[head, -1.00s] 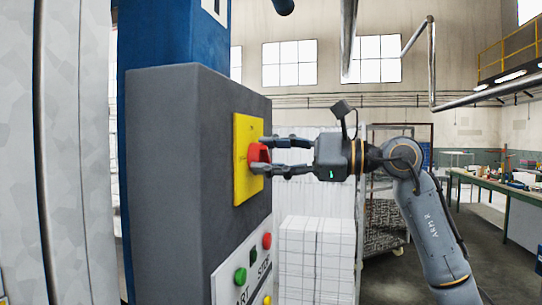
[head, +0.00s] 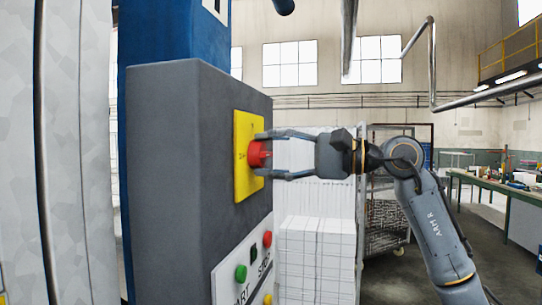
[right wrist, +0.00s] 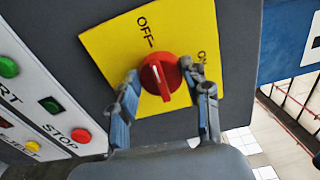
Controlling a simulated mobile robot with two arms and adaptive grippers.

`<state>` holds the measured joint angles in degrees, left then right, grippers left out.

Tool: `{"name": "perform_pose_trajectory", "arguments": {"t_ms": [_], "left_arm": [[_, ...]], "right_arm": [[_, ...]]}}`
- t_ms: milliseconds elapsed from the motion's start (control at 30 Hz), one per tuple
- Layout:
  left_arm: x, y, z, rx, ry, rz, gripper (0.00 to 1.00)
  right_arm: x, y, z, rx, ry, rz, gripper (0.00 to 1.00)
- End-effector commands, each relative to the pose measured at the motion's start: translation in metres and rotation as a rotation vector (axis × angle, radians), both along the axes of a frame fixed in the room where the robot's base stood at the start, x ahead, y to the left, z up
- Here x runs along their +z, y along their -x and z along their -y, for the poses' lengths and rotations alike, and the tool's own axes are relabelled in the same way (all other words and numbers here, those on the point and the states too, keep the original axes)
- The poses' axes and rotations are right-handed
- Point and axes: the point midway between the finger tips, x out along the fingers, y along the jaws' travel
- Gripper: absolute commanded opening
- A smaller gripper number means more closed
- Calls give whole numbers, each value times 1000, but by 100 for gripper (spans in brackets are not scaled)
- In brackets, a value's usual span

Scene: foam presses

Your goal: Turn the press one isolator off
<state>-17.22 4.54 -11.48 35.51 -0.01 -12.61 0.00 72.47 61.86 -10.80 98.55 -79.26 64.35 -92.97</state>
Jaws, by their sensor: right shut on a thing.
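The isolator is a red rotary knob (head: 256,154) on a yellow plate (head: 243,185), on the side of a dark grey cabinet (head: 180,180). My right gripper (head: 264,153) reaches in from the right, its fingers on opposite sides of the knob and closed on it. In the right wrist view the knob (right wrist: 161,76) sits between the two fingertips (right wrist: 160,78). The plate (right wrist: 110,45) bears OFF at upper left and ON at right. The knob's raised bar with a pale line runs roughly in line with the OFF mark. My left gripper is out of view.
Below the plate, a white panel (head: 226,270) carries a green button (head: 240,273), a red button (head: 267,239) and a yellow one (head: 267,299). White stacked blocks (head: 315,255) and a wire cart (head: 385,225) stand behind. A workbench (head: 500,187) is at the right.

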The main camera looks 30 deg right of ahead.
Motion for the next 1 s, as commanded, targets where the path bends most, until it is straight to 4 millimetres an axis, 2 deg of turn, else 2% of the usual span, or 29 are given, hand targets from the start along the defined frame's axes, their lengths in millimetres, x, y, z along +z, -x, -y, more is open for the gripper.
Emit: {"name": "perform_pose_trajectory", "arguments": {"t_ms": [667,700,767,800,1000], "left_arm": [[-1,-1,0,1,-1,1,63],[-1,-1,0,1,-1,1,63],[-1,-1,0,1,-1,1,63],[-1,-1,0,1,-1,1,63],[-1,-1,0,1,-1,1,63]], "right_arm": [[-1,0,0,1,44,33,16],[-1,0,0,1,44,33,56],[-1,0,0,1,43,34,68],[-1,0,0,0,43,34,71],[-1,0,0,0,42,34,71]]}}
